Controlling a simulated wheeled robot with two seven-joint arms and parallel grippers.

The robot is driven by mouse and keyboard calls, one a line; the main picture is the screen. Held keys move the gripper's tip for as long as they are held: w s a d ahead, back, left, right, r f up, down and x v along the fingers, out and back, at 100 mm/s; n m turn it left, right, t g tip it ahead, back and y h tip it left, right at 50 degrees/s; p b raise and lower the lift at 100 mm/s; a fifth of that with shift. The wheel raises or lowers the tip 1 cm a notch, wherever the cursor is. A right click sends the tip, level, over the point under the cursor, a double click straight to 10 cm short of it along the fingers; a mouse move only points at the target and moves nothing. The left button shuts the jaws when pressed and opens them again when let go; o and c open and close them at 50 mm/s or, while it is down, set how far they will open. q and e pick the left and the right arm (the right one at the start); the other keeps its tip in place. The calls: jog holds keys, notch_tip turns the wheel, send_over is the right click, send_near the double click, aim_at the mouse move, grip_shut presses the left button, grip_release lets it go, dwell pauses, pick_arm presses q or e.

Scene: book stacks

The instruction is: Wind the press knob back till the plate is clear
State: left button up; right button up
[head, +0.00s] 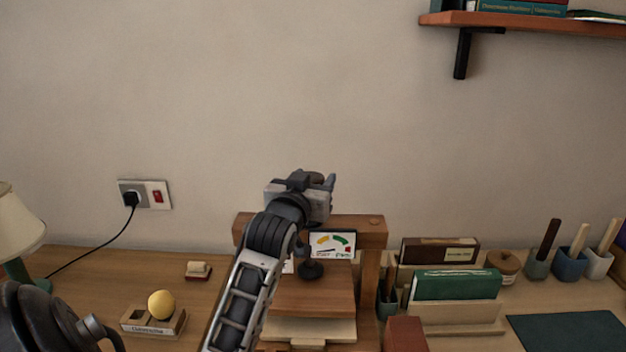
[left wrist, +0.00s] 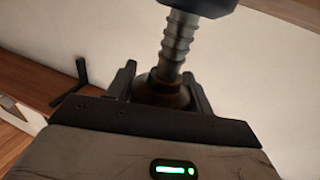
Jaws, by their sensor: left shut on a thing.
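The press plate (head: 311,296) is a brown board under a dark screw foot (head: 311,270). Pale sheets or a book (head: 312,328) lie below the plate; I cannot tell if the plate touches them. My left gripper (head: 328,186) is above the crossbeam and hides the knob in the head view. In the left wrist view, the brown knob (left wrist: 163,93) sits between the fingers of my gripper (left wrist: 160,85), shut on it, with the threaded screw (left wrist: 178,45) beside it. My right gripper is not in view.
A yellow ball (head: 161,304) on a wooden holder and a lamp (head: 18,220) stand to the left. Upright books (head: 456,284), a small jar (head: 503,266) and several brush pots (head: 570,264) stand right. A shelf (head: 530,22) juts from the wall at upper right.

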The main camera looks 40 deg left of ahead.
pick_arm(q)
jog(key=shift+r+n+g+y+p, duration=0.1)
jog(key=shift+n+g+y+p, duration=0.25)
jog(key=shift+n+y, duration=0.3)
jog(key=shift+a+g+y, duration=0.1)
jog(key=shift+g+y, duration=0.15)
jog(key=shift+y, duration=0.2)
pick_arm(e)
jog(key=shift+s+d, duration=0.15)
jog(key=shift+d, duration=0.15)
pick_arm(q)
jog(key=o, duration=0.9)
jog(key=shift+o, duration=0.3)
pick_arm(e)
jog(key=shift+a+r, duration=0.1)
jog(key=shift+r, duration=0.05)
pick_arm(q)
jog(key=shift+h, duration=0.3)
